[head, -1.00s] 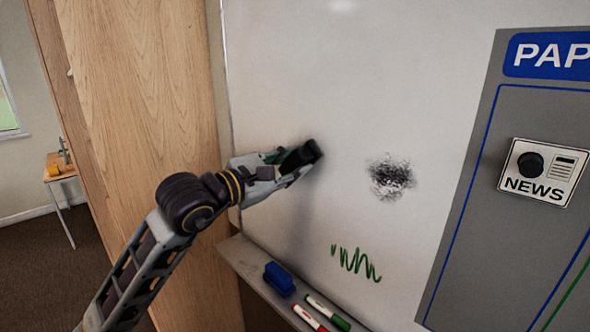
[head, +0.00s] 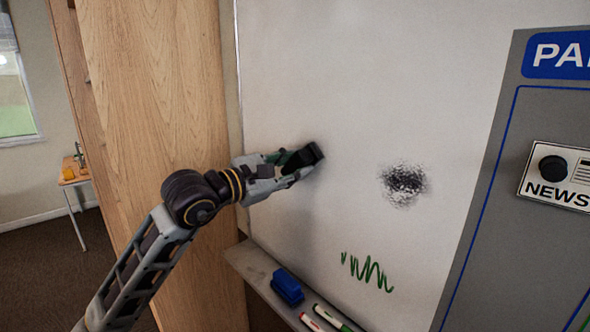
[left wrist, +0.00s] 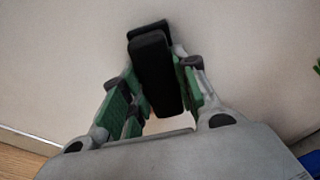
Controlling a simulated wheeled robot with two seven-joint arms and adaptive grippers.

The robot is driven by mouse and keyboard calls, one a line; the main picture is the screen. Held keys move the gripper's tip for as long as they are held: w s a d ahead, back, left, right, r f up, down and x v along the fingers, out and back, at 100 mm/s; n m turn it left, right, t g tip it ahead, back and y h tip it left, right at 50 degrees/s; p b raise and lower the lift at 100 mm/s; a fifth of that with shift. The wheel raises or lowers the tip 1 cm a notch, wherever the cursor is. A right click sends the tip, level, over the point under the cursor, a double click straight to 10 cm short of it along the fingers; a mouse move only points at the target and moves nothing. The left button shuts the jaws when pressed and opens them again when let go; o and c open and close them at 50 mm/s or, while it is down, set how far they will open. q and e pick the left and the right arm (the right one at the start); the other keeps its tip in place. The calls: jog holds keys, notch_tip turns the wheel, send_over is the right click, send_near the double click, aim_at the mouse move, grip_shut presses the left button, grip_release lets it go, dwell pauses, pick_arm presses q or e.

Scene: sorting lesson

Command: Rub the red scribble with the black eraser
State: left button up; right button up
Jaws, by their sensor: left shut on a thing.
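My left gripper (head: 292,168) is shut on the black eraser (head: 304,156) and holds it at the left part of the whiteboard (head: 330,60). In the left wrist view, the black eraser (left wrist: 155,75) sits between the green-padded fingers, close to the white surface; I cannot tell whether it touches. No red scribble shows in any view; the eraser and gripper may hide it. A dark grey smudge (head: 404,181) and a green scribble (head: 367,270) are on the board right of the gripper. My right gripper is not in view.
A tray (head: 262,272) below the board holds a blue eraser (head: 287,286), a red-capped marker (head: 312,322) and a green-capped marker (head: 332,318). A grey panel (head: 490,230) with a NEWS sign (head: 562,184) stands at the right. A wooden panel (head: 150,80) borders the board's left.

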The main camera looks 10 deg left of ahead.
aim_at(282, 169)
pick_arm(q)
jog(key=shift+w+a+b, duration=0.55)
jog(key=shift+w+a, duration=0.2)
jog(key=shift+a, duration=0.3)
jog(key=shift+w+a, duration=0.4)
jog(key=shift+a, duration=0.05)
jog(key=shift+w+a+b, duration=0.6)
jog(key=shift+w+a, duration=0.15)
jog(key=shift+a, duration=0.15)
